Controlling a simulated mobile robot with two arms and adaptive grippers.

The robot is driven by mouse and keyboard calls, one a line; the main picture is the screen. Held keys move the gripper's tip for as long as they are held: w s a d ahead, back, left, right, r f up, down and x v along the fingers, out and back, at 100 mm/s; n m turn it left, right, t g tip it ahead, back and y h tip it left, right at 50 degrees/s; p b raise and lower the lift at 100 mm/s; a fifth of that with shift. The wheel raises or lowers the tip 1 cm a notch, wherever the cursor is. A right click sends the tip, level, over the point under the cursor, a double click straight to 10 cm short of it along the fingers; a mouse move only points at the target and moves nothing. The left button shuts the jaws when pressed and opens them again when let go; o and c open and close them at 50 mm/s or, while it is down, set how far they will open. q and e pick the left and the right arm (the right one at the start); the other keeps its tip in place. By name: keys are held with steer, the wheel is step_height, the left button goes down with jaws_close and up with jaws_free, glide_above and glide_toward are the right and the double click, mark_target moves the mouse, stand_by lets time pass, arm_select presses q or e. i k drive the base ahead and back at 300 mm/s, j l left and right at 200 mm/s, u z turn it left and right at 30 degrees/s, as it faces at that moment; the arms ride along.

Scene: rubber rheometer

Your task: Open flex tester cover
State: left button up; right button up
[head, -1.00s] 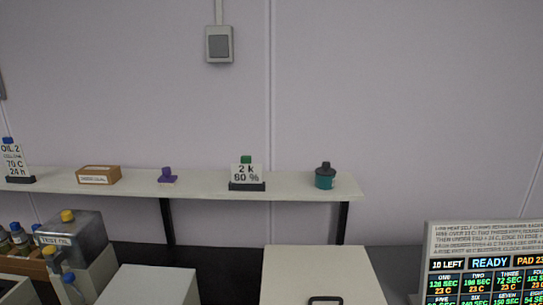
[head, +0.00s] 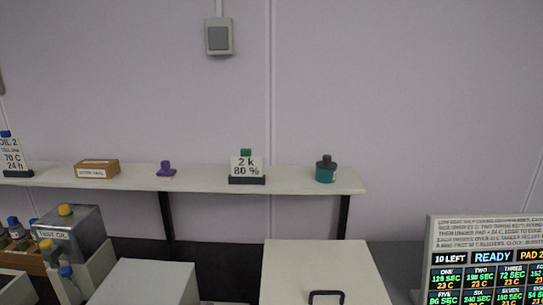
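A pale box-like unit with a flat top (head: 325,265) and a black handle (head: 326,295) at its front edge stands at the bottom centre of the head view. It may be the flex tester with its cover down, but no label shows that. A second pale box (head: 145,283) stands to its left, also without a readable label. Neither of my grippers shows in the head view.
A wall shelf (head: 305,180) holds a cardboard box, a purple item, a "2 k 80 %" sign and a teal pot (head: 326,170). A display reading READY (head: 490,258) stands at right. A TEST OIL container (head: 75,235) and bottles stand at left.

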mark_target(131, 282)
steer(key=u, duration=1.25)
steer(key=k+l+z, duration=0.2)
steer(key=k+l, duration=0.1)
steer(key=l, duration=0.1)
